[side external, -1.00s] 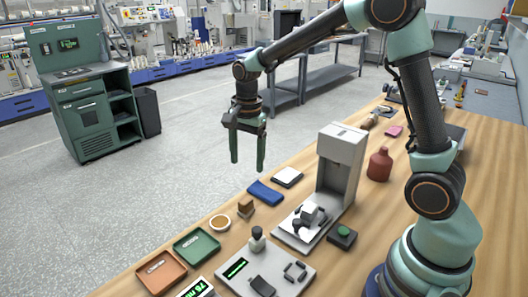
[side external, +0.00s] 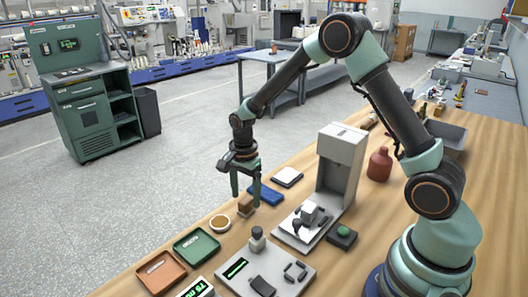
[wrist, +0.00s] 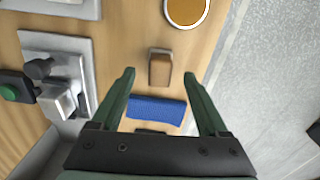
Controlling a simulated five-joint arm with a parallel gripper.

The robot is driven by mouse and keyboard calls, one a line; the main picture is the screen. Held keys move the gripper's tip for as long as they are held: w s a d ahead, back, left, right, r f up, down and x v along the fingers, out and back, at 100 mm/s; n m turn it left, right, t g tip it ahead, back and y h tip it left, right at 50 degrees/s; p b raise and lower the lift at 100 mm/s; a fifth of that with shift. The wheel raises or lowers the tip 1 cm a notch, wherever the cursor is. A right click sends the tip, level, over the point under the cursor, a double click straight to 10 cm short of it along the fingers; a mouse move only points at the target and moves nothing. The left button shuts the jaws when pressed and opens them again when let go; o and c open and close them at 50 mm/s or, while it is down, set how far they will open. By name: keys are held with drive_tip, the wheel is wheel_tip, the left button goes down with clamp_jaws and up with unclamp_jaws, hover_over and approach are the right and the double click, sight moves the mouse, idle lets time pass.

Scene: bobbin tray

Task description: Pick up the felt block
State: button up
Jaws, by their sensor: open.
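The felt block (side external: 245,204) is a small brown block on the wooden bench, between a round dish and a blue folded cloth. In the wrist view the felt block (wrist: 160,68) shows just beyond the line between my fingertips, with room on both sides. My gripper (side external: 246,197) is open and empty, pointing down at the block. Its fingers also show in the wrist view (wrist: 159,74), spread wide. The side view has the fingers partly overlapping the block, and I cannot tell how high the tips are above the bench.
The blue cloth (side external: 266,193) lies close behind the block. The round dish (side external: 220,223) is in front. The grey stand (side external: 340,160) rises to the right. Green (side external: 197,246) and orange (side external: 161,272) trays lie toward the front, near the bench edge.

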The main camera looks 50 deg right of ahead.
sight(246, 200)
drive_tip(key=shift+f, duration=1.4)
clamp_jaws()
drive_tip(key=shift+r, duration=0.1)
wheel_tip(246, 200, up, 20)
